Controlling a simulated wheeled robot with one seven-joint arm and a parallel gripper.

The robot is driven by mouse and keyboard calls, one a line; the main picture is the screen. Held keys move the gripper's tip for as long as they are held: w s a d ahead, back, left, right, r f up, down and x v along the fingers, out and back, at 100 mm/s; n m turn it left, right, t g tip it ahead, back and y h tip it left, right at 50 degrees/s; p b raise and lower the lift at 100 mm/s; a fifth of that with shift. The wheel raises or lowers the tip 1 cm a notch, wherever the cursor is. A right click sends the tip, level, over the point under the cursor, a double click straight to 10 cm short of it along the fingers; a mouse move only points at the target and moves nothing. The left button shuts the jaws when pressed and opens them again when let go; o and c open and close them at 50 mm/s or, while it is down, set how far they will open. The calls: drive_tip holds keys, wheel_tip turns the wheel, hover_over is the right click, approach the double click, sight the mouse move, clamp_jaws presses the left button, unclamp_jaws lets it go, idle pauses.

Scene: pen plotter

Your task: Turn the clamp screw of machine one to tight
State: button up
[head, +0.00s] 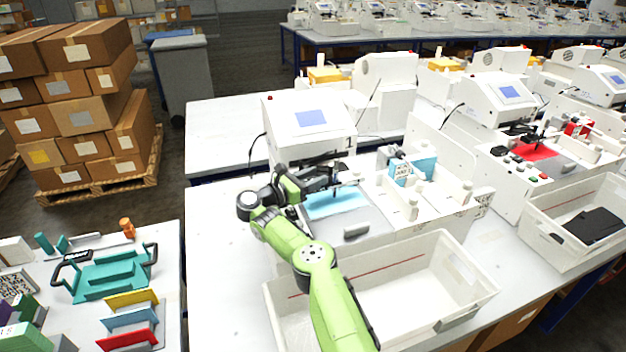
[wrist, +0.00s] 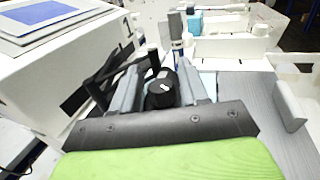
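Machine one (head: 308,126) is a white plotter with a blue screen and a "1" on its side; its body also shows in the wrist view (wrist: 70,60). The clamp screw appears as a black round knob (wrist: 160,90) with a white mark on top. My gripper (wrist: 160,82) reaches over the machine's bed, its two grey fingers on either side of the knob. The fingers stand apart, with slim gaps to the knob showing. In the head view my gripper (head: 328,178) covers the knob. A light blue sheet (head: 336,203) lies on the bed below.
A white bin (head: 400,290) stands in front of the machine, under my arm. White fixtures and a blue block (head: 412,170) stand right of the bed. A second plotter (head: 500,95) is further right. A side table (head: 85,312) at left holds coloured parts.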

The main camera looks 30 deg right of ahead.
drive_tip(key=shift+o, duration=0.6)
drive_tip(key=shift+a, duration=0.1)
drive_tip(key=shift+a, duration=0.35)
drive_tip(key=a+p, duration=0.1)
drive_tip(key=a, duration=0.3)
drive_tip(key=a+p, duration=0.1)
drive_tip(key=a, duration=0.2)
drive_tip(key=shift+s+a+r, duration=0.2)
drive_tip(key=shift+a, duration=0.2)
drive_tip(key=a+p, duration=0.1)
drive_tip(key=a, duration=0.1)
drive_tip(key=a+p, duration=0.4)
drive_tip(key=a, duration=0.1)
drive_tip(key=shift+s+a+f, duration=0.1)
drive_tip(key=shift+s+f, duration=0.15)
